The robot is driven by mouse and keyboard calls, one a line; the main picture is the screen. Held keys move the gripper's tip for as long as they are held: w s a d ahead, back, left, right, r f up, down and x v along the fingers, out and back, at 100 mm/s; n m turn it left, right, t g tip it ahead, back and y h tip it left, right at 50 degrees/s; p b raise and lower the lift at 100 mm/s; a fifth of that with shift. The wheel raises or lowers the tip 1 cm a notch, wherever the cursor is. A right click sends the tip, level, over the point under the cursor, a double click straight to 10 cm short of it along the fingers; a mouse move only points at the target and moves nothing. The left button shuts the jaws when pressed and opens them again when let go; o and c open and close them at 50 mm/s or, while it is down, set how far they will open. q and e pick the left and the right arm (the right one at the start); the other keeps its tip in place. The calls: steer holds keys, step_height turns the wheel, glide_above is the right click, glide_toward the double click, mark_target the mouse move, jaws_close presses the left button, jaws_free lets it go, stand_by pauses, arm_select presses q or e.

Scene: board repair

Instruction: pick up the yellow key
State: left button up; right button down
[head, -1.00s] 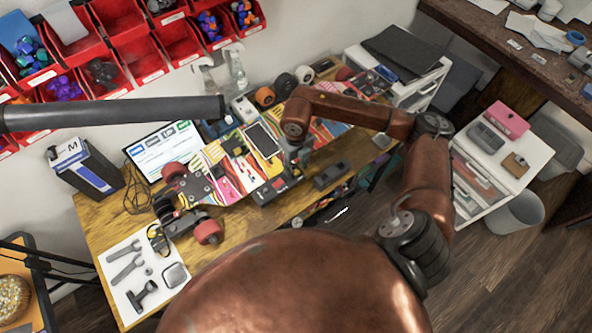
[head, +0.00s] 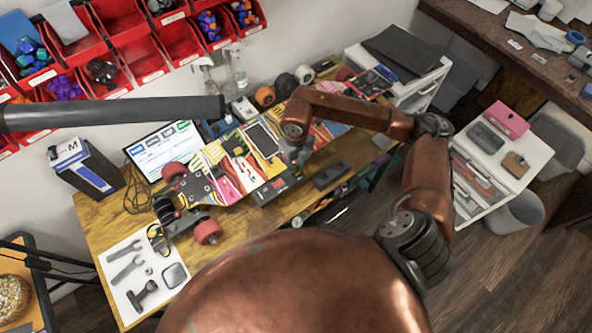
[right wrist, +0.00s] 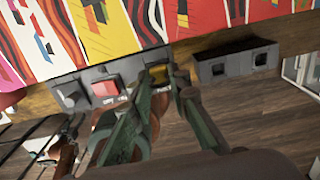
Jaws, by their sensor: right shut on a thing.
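The yellow key (right wrist: 158,71) shows in the right wrist view as a small yellow piece at the end of a grey box (right wrist: 105,88) that also carries a red switch. My right gripper (right wrist: 163,80) is shut on the key, with its green fingers on both sides. Most of the key is hidden between the fingertips, and I cannot tell whether it is still seated in the box. In the head view the right gripper (head: 299,158) is beside the dark box (head: 272,191) at the skateboard's front edge. My left gripper is not in view.
The colourful skateboard deck (head: 222,180) lies across the wooden bench (head: 108,222). A dark block (head: 331,175) lies right of the box. A white tool mat (head: 117,287) is at the front left. A dark bar (head: 110,113) spans the left side.

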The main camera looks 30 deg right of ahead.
steer(key=shift+r, duration=0.15)
steer(key=shift+r, duration=0.6)
steer(key=s+a+r, duration=0.2)
steer(key=s+r, duration=0.9)
steer(key=s, duration=0.2)
steer(key=shift+s+a+r, duration=0.25)
steer(key=shift+s, duration=0.15)
steer(key=shift+b, duration=0.3)
steer(key=w+d+b, duration=0.5)
steer(key=w+d, duration=0.4)
steer(key=d, duration=0.3)
steer(key=shift+w+d, duration=0.3)
steer(key=shift+w, duration=0.1)
